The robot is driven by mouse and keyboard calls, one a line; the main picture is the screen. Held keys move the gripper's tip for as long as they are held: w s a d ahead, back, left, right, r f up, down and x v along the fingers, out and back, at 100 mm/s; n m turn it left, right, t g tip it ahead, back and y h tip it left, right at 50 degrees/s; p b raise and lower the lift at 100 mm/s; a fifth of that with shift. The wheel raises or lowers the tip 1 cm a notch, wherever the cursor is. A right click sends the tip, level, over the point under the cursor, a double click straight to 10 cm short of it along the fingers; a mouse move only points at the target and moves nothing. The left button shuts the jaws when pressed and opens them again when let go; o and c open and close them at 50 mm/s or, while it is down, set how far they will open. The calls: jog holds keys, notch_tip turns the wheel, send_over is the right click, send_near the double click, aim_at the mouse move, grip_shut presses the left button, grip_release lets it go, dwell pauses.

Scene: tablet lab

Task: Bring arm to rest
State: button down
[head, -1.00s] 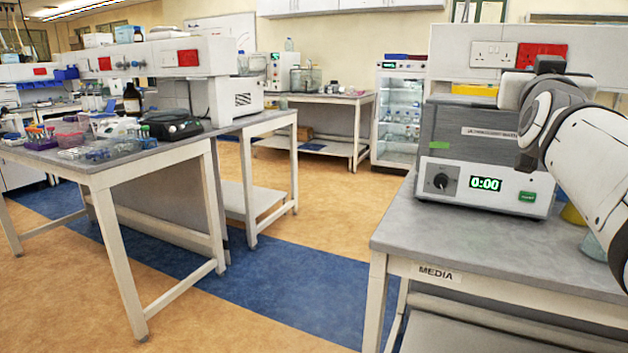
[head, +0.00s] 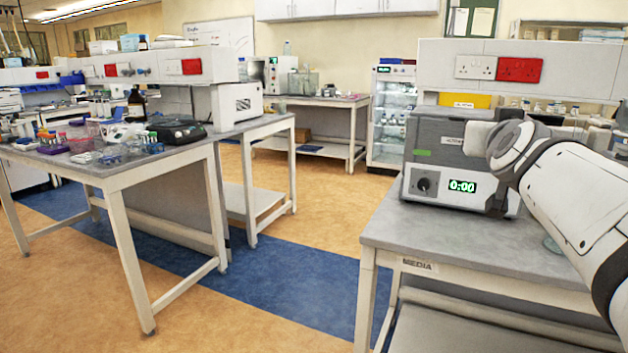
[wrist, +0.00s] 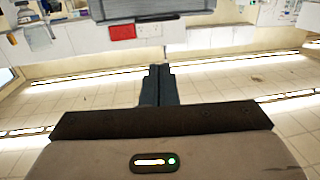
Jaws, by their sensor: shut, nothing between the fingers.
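My arm (head: 580,205) comes in from the right edge of the head view. It crosses in front of the right part of the grey bench device. My gripper (wrist: 160,72) shows in the wrist view, with its two dark fingers together and nothing between them. The wrist view looks toward a ceiling with bright light strips, and a red panel shows near the top. In the head view the gripper's fingers cannot be made out.
The grey device with a 0:00 display (head: 440,165) stands on the bench labelled MEDIA (head: 400,235). A red socket panel (head: 519,69) is above it. A bench (head: 130,165) with tubes and bottles stands at left. The floor (head: 290,280) between the benches is clear.

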jog(key=s+a+f+n+g+y+p, duration=0.2)
jog(key=s+a+f+g+y+p, duration=0.3)
jog(key=a+f+p, duration=0.5)
jog(key=s+a+f+g+p, duration=0.1)
jog(key=s+f+g+p, duration=0.1)
jog(key=s, duration=0.3)
jog(key=s+a+f+n+g+p, duration=0.1)
jog(key=s+a+g+p, duration=0.1)
jog(key=s+g+p, duration=0.2)
jog(key=s+a+f+g+p, duration=0.1)
jog(key=s+f+g+p, duration=0.1)
jog(key=s, duration=0.3)
jog(key=shift+s+a+f+n+g+p, duration=0.3)
jog(key=shift+s+f+g+p, duration=0.1)
jog(key=shift+g+p, duration=0.25)
